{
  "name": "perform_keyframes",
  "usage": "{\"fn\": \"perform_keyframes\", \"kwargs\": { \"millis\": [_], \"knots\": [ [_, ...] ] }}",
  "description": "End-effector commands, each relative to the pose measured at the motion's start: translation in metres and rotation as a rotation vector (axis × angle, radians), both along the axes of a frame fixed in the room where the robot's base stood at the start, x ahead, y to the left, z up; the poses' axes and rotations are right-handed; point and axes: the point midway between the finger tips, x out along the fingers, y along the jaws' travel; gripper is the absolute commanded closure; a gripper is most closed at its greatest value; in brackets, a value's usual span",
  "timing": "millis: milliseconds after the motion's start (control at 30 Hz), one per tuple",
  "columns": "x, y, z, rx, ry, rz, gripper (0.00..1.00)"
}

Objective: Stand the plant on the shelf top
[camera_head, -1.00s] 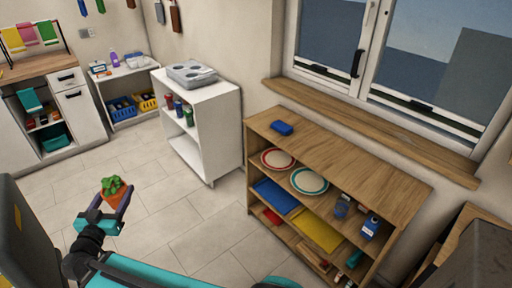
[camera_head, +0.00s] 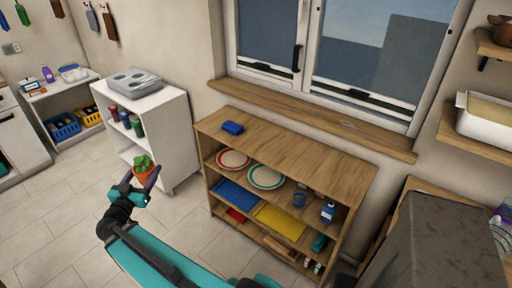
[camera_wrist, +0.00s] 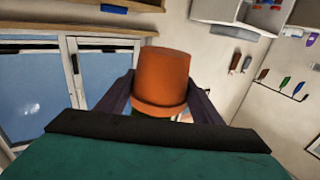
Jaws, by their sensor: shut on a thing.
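The plant (camera_head: 143,168) is a small green plant in an orange pot. My gripper (camera_head: 146,184) is shut on its pot and holds it in the air, left of the wooden shelf and in front of the white cabinet. The wooden shelf (camera_head: 290,148) stands under the window. Its top is mostly bare, with a blue object (camera_head: 232,128) near the left end.
The shelf's lower levels hold plates (camera_head: 266,177), coloured trays (camera_head: 281,222) and small items. A window sill (camera_head: 310,118) runs behind the shelf top. A dark grey block (camera_head: 445,245) stands at the right.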

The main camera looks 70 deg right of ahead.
Motion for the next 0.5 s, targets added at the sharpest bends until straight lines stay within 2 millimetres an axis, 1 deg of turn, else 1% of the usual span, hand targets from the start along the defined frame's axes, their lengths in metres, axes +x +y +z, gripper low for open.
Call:
{"fn": "perform_keyframes", "kwargs": {
  "millis": [33,100,267,500],
  "knots": [
    [-0.008,-0.016,0.001,-0.001,0.0,-0.022,0.72],
    [-0.019,-0.034,0.0,-0.001,0.001,-0.046,0.72],
    [-0.044,-0.074,-0.001,-0.002,0.002,-0.1,0.72],
    [-0.088,-0.13,-0.004,0.0,0.003,-0.181,0.72]
  ]
}}
